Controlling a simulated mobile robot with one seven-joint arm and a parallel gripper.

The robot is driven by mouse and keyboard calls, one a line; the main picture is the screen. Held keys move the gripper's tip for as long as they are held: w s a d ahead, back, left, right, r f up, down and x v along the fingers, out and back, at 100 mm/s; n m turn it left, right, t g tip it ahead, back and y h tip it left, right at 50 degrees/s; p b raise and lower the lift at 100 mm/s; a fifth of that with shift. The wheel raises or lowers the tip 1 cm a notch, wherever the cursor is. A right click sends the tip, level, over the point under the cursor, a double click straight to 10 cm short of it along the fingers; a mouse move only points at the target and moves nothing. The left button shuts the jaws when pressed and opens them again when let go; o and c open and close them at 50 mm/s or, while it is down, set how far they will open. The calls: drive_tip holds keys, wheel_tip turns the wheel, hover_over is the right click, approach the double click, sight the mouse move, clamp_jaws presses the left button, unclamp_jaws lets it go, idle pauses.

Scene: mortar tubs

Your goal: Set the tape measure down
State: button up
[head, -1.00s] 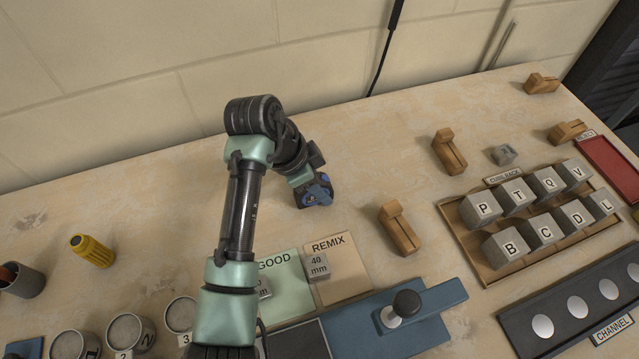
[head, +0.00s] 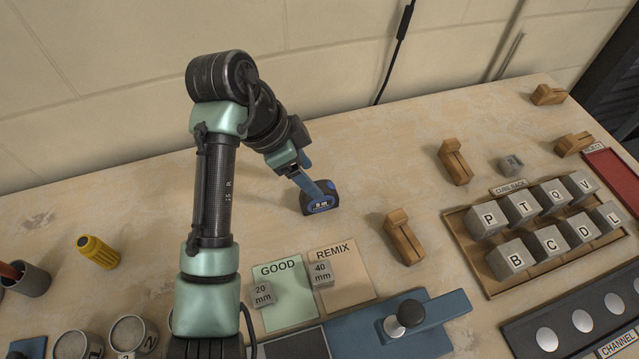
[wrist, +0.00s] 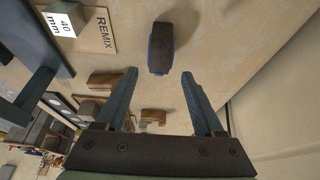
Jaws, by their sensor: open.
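The tape measure (head: 319,199) is dark with blue sides and stands on the table behind the GOOD and REMIX mats. In the wrist view the tape measure (wrist: 161,50) lies beyond my fingertips, between their lines and apart from them. My gripper (head: 312,181) is open and empty, tilted down and close behind the tape measure in the head view. Its two blue fingers also show spread in the wrist view (wrist: 159,72).
The GOOD mat (head: 287,300) and REMIX mat (head: 351,287) each hold a grey cube. A wooden block (head: 404,238) stands to the right, near the lettered cube rack (head: 469,245). A yellow-handled tool (head: 98,252) lies left. Table behind the tape measure is clear.

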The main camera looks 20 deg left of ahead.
sight(303, 195)
drive_tip(key=p+v, duration=0.1)
drive_tip(key=v, duration=0.2)
drive_tip(key=shift+a+r, duration=0.1)
drive_tip(key=shift+r, duration=0.2)
drive_tip(key=shift+w, duration=0.15)
drive_tip(key=w+d+r+n+t+y, duration=0.1)
drive_tip(key=w+d+r+n+t, duration=0.1)
drive_tip(key=w+d+r+t, duration=0.55)
drive_tip(key=w+d+r+n+t, duration=0.1)
drive_tip(key=d+r+t, duration=0.15)
drive_tip(key=r, duration=0.65)
drive_tip(key=w+d+r+n+t, duration=0.15)
drive_tip(key=r+t, duration=0.25)
drive_tip(key=r, duration=0.6)
drive_tip(key=s+d+r+n+t+y, duration=0.2)
drive_tip(key=s+r+n+t, duration=0.4)
drive_tip(key=s+r, duration=1.1)
wheel_tip(303, 195, up, 4)
drive_tip(key=t, duration=0.4)
drive_tip(key=shift+s+r+n+t+y, duration=0.15)
drive_tip(key=shift+s+n+t+y, duration=0.1)
drive_tip(key=shift+n+t+y, duration=0.15)
